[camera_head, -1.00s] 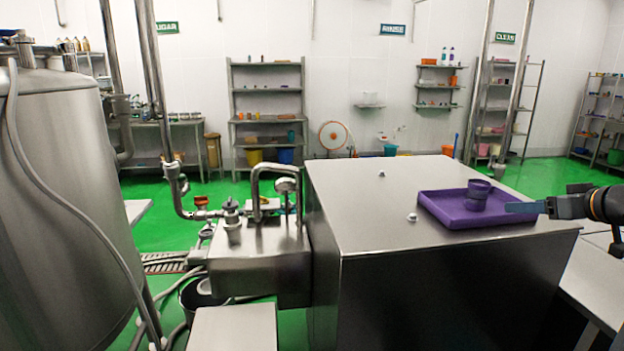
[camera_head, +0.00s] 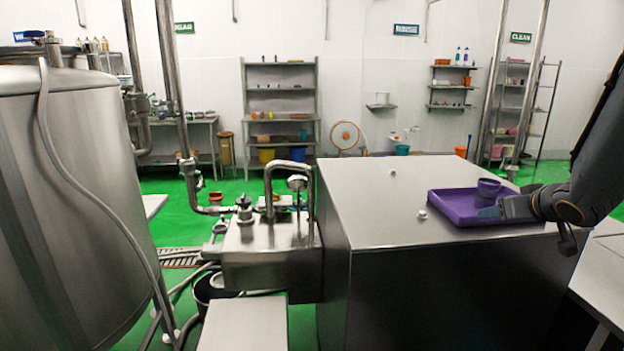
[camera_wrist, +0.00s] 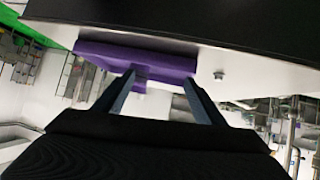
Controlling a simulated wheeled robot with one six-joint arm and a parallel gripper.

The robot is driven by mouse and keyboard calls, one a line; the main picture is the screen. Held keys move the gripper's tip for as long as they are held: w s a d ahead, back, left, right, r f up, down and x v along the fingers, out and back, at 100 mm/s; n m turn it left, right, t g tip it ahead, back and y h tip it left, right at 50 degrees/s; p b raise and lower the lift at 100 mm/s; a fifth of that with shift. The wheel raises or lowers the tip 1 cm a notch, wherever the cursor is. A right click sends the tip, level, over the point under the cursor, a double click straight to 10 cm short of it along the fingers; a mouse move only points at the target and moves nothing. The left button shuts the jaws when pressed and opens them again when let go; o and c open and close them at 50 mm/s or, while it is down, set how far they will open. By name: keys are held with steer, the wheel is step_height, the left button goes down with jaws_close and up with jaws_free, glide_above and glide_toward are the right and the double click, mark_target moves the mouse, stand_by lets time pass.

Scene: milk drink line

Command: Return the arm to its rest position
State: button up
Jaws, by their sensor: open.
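A purple tray (camera_head: 452,213) lies on the steel-topped block at the right of the head view. Purple round ware (camera_head: 488,187) stands on it; its lower part is partly hidden by my gripper. My gripper (camera_head: 488,212) is in front of it at the tray's right side, with my arm rising to the upper right. In the wrist view, tilted and nearly upside down, the two fingers of my gripper (camera_wrist: 160,92) are apart with nothing clearly held between them. The purple tray (camera_wrist: 170,62) and part of the purple ware (camera_wrist: 139,84) show beyond the fingers.
The steel block (camera_head: 365,215) has a mostly clear top with small knobs (camera_head: 422,215). To its left are a steel unit with pipes (camera_head: 265,255) and a large tank (camera_head: 70,190). A white table (camera_head: 600,275) stands at the right. Shelves line the back wall.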

steer(key=s+a+f+g, duration=0.2)
steer(key=s+a+f, duration=0.15)
steer(key=a, duration=0.45)
steer(key=s+a+f+g, duration=0.2)
steer(key=s+a+f, duration=0.15)
steer(key=a, duration=0.35)
steer(key=s+a+f+g+y, duration=0.1)
steer(key=s+a+f+g, duration=0.2)
steer(key=s+a, duration=0.3)
steer(key=s+a+f+g+b, duration=0.1)
steer(key=s+a+f+g, duration=0.2)
steer(key=s+a, duration=0.4)
steer(key=shift+s+a+f+y, duration=0.15)
steer(key=shift+s+f+y, duration=0.25)
steer(key=shift+s+f, duration=0.2)
